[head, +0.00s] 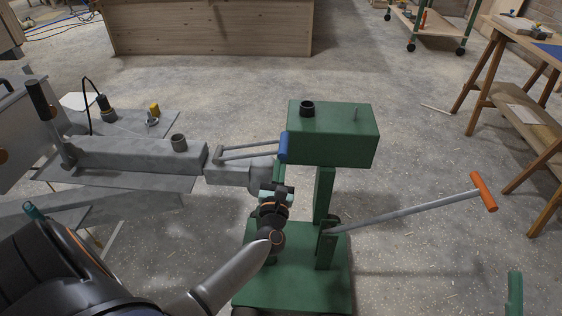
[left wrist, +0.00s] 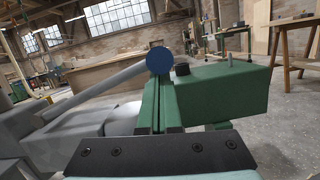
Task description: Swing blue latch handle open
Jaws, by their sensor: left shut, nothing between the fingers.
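The blue latch handle (head: 284,146) is a blue grip at the end of a grey bar frame (head: 250,145), above the grey coupler of the trailer tongue (head: 140,154). It sits close to the left side of a green box. In the left wrist view, the blue grip (left wrist: 159,60) shows end-on as a round disc, just beyond my fingertips. My left gripper (head: 279,170) is shut and empty, just below the blue grip. Its green fingers (left wrist: 160,103) lie together in the left wrist view. I cannot tell whether they touch the grip.
The green box (head: 345,135) stands on a green post and base (head: 300,270). A grey rod with an orange handle (head: 484,191) sticks out to the right. A black-handled lever (head: 38,100) stands at far left. A wooden table (head: 535,65) is at right; open floor lies between.

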